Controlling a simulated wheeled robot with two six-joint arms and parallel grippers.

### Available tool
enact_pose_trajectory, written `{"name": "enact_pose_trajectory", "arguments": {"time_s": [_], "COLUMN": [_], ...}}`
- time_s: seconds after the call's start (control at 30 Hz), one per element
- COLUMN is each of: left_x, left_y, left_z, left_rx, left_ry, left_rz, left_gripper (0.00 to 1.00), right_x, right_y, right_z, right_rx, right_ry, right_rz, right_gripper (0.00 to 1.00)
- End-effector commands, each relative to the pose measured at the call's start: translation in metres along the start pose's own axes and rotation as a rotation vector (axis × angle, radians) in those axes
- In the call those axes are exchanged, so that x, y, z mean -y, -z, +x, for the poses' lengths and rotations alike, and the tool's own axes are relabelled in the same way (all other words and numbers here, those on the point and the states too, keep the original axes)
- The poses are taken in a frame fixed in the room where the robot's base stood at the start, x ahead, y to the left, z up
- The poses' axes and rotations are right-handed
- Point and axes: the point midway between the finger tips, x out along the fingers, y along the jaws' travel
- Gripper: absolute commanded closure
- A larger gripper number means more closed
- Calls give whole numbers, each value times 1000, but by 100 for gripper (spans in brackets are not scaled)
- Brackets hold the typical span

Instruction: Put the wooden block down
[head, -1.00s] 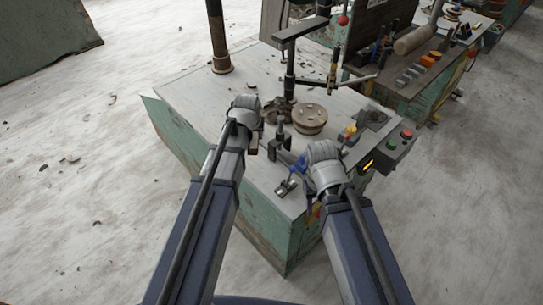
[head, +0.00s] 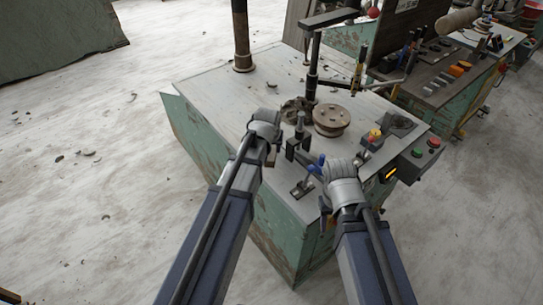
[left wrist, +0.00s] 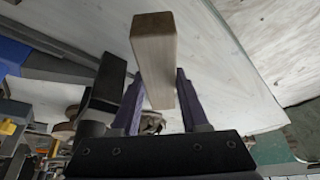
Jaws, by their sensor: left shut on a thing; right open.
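The wooden block (left wrist: 157,55) is a pale brown bar with a darker end. In the left wrist view it stands between the two purple fingers of my left gripper (left wrist: 157,85), which is shut on it. A pale tabletop shows behind the block. In the head view my left gripper (head: 276,150) is over the near-left part of the worktable (head: 210,90); the block is mostly hidden there. I cannot tell whether the block touches the table. My right gripper (head: 319,186) is open, by the table's near edge, with blue fingers.
A round brown wheel (head: 331,120) and dark clay lumps (head: 294,109) sit mid-table. A post (head: 242,40) and a black jointed stand (head: 313,65) rise behind. A button box (head: 419,158) hangs at the right edge.

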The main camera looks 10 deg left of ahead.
Motion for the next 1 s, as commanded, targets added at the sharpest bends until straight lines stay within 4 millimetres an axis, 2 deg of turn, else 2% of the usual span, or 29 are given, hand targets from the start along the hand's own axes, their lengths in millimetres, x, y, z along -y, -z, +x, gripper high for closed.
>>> {"name": "enact_pose_trajectory", "arguments": {"time_s": [0.03,0.13,0.57,0.6,0.83,1.0], "left_x": [0,0,0,0,0,0], "left_y": [-6,-10,-11,-11,-11,-10], "left_z": [13,22,25,24,24,24], "left_rx": [0,0,0,0,0,0], "left_ry": [0,0,0,0,0,0], "left_rz": [0,0,0,0,0,0], "left_gripper": [100,100,100,53,28,26], "right_x": [1,2,3,2,2,2], "right_y": [1,1,2,2,2,2], "right_z": [14,24,27,26,26,26], "right_rx": [0,0,0,0,0,0], "right_ry": [0,0,0,0,0,0], "right_rz": [0,0,0,0,0,0], "right_gripper": [50,50,50,50,50,50]}}
